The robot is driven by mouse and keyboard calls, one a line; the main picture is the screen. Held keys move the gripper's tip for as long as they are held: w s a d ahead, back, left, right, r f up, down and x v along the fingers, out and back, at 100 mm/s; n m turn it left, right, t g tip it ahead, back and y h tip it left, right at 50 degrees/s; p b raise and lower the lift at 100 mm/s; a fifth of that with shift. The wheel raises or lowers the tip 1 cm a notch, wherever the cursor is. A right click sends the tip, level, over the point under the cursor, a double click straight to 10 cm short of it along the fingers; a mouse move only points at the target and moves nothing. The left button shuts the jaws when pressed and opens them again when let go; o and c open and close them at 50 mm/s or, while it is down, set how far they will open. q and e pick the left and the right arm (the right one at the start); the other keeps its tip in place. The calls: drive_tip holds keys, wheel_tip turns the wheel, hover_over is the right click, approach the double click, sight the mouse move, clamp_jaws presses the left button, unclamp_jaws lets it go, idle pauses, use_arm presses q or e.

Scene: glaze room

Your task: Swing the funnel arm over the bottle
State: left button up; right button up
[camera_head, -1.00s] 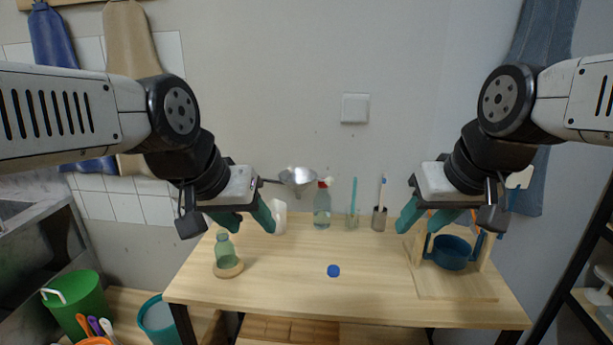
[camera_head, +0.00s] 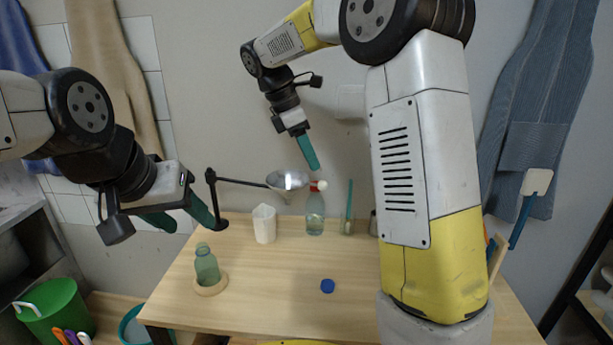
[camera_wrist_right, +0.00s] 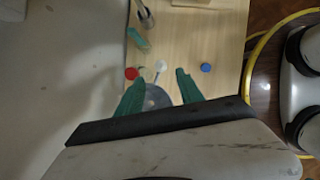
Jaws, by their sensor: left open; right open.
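The grey funnel (camera_head: 288,180) hangs on a dark arm (camera_head: 243,183) reaching right from a black post (camera_head: 212,195) at the table's back left. A white knob (camera_head: 318,185) sits at its right side, on a thin rod in the right wrist view (camera_wrist_right: 161,66). The green bottle (camera_head: 206,266) stands upright in a wooden ring (camera_head: 211,288), front left, away from the funnel. My right gripper (camera_head: 316,169) is open above the knob; in the wrist view the funnel (camera_wrist_right: 157,98) shows between its fingers. My left gripper (camera_head: 196,229) is open and empty, left of the post.
A clear bottle with a red top (camera_head: 315,212) stands close by the knob. A white jug (camera_head: 264,224) stands below the funnel arm. A blue cap (camera_head: 327,286) lies on the table (camera_head: 270,295). My right arm hides much of the table's right side.

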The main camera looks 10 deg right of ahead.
sight(322, 181)
drive_tip(key=x, duration=0.7)
drive_tip(key=shift+d+f, duration=0.1)
drive_tip(key=shift+f, duration=0.1)
clamp_jaws()
idle(1.2)
